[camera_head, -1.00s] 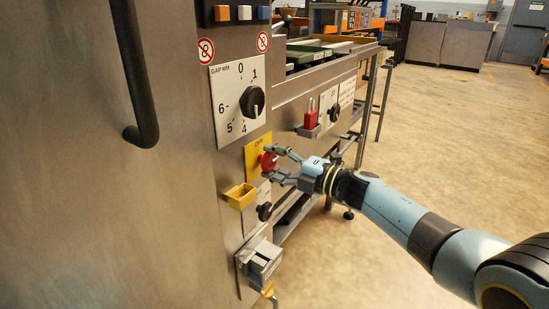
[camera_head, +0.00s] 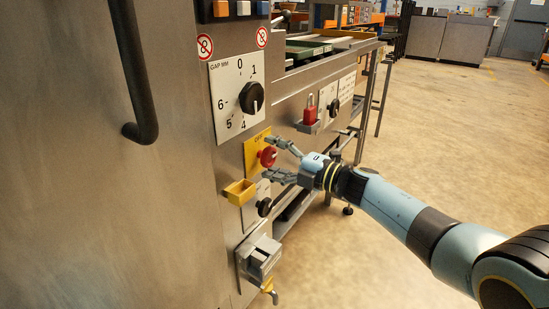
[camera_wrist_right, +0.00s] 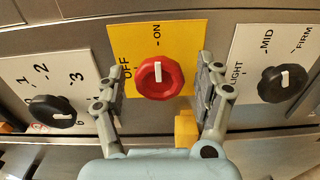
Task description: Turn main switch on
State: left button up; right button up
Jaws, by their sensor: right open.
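The main switch is a red round knob (camera_head: 268,156) on a yellow plate (camera_head: 251,152) on the steel machine front. In the right wrist view the red knob (camera_wrist_right: 159,77) carries a white mark that stands upright, in line with the ON label above it; the OFF label is to its left. My right gripper (camera_head: 269,157) is open in front of the knob. In the right wrist view its fingers (camera_wrist_right: 158,85) are spread to either side of the knob, apart from it. My left gripper is not in view.
A black gap knob (camera_head: 252,98) sits above and a small black knob (camera_head: 264,207) below. A yellow box (camera_head: 240,192) juts out beside the switch. A red padlock-like part (camera_head: 310,110) is to the right. Open floor lies at the right.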

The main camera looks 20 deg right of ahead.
jog(key=shift+s+d, duration=0.2)
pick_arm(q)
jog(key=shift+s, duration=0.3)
pick_arm(e)
jog(key=v, duration=1.1)
jog(key=shift+s, duration=0.2)
jog(key=shift+d, duration=0.15)
